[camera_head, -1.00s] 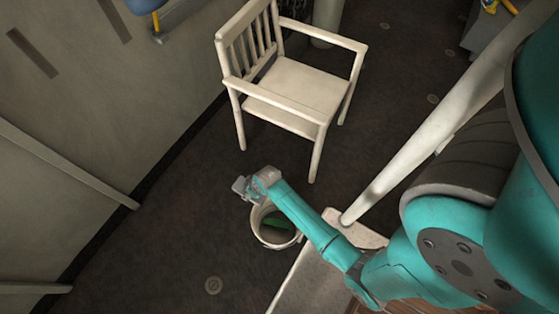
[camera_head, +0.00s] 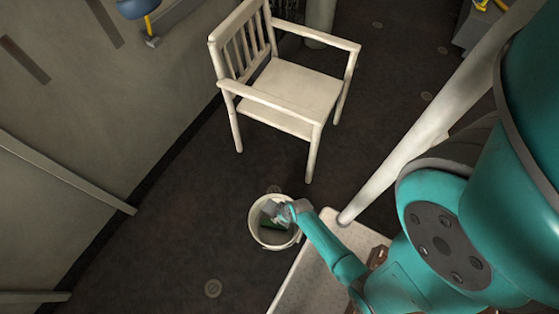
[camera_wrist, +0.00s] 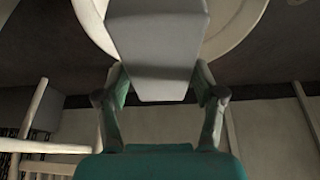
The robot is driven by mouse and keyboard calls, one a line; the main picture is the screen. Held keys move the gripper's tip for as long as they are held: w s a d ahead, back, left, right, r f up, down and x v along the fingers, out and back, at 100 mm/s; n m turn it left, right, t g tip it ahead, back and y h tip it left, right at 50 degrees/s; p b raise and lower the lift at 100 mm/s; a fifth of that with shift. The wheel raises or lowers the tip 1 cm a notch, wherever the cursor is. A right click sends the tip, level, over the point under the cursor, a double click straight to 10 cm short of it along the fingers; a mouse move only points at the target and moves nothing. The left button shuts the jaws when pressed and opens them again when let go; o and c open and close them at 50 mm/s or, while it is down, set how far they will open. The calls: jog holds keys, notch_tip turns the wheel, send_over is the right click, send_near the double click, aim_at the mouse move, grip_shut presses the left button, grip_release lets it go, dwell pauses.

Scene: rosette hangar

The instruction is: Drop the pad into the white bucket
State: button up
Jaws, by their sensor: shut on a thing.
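The white bucket (camera_head: 257,238) stands upright on the dark floor in the head view. Its pale rim also shows behind the pad in the wrist view (camera_wrist: 240,28). My gripper (camera_head: 281,212) is over the bucket's mouth, near its right side. It is shut on the pad (camera_wrist: 158,40), a grey block held between both fingers in the wrist view. In the head view the pad (camera_head: 269,207) is a small grey shape over the bucket opening. How far it is above the bucket's floor I cannot tell. A dark green thing (camera_head: 271,227) shows inside the bucket.
A white chair (camera_head: 297,88) stands behind the bucket. A light-coloured ledge (camera_head: 318,275) and a slanting white post (camera_head: 400,150) are at the right. A grey wall (camera_head: 60,150) runs along the left. The floor left of the bucket is clear.

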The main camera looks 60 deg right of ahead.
jog(key=shift+f, duration=0.9)
jog(key=o, duration=1.2)
jog(key=shift+c, duration=0.2)
jog(key=shift+s+r, duration=0.1)
jog(key=shift+r, duration=0.05)
jog(key=v, duration=1.1)
jog(key=shift+r, duration=0.4)
jog(key=shift+s, duration=0.1)
